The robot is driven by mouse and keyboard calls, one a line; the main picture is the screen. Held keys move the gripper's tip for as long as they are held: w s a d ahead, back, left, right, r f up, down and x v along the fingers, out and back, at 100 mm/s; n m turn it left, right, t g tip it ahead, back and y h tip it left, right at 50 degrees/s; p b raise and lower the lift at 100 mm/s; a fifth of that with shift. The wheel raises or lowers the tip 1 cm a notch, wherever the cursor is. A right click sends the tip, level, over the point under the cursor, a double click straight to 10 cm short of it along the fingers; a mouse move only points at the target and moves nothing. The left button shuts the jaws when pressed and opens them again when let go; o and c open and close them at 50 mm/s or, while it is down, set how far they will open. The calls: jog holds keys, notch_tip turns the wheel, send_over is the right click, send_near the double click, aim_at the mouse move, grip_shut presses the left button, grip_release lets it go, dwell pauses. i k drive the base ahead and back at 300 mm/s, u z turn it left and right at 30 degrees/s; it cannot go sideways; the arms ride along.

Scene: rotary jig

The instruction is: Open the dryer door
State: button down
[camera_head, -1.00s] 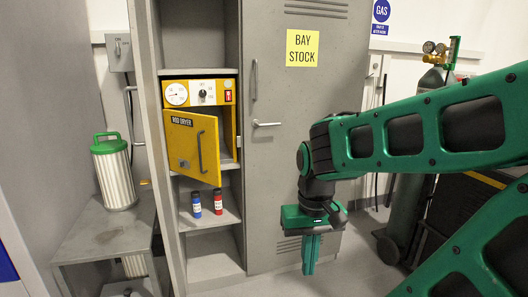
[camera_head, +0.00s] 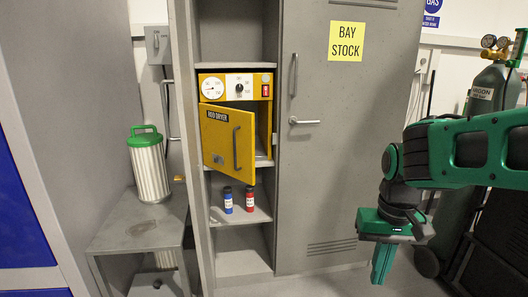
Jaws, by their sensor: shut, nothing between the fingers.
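The yellow dryer (camera_head: 237,87) sits on a shelf inside the grey cabinet, with a gauge, a dial and a red switch on its front panel. Its yellow door (camera_head: 221,145), labelled "ROD DRYER", stands partly open, its free edge swung out from the body at the right or left side; which side is hinged is hard to tell. A dark vertical handle (camera_head: 237,148) is on the door's right part. My gripper (camera_head: 380,277) is shut and empty, pointing down, well to the right of the dryer and lower than its door, in front of the closed cabinet door.
A blue bottle (camera_head: 228,200) and a red bottle (camera_head: 249,198) stand on the shelf below the dryer. A green-lidded canister (camera_head: 149,170) stands on a grey table (camera_head: 140,233) at the left. A gas cylinder (camera_head: 490,100) stands at the right. The floor before the cabinet looks clear.

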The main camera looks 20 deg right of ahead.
aim_at(229, 133)
jog(key=i, duration=0.9)
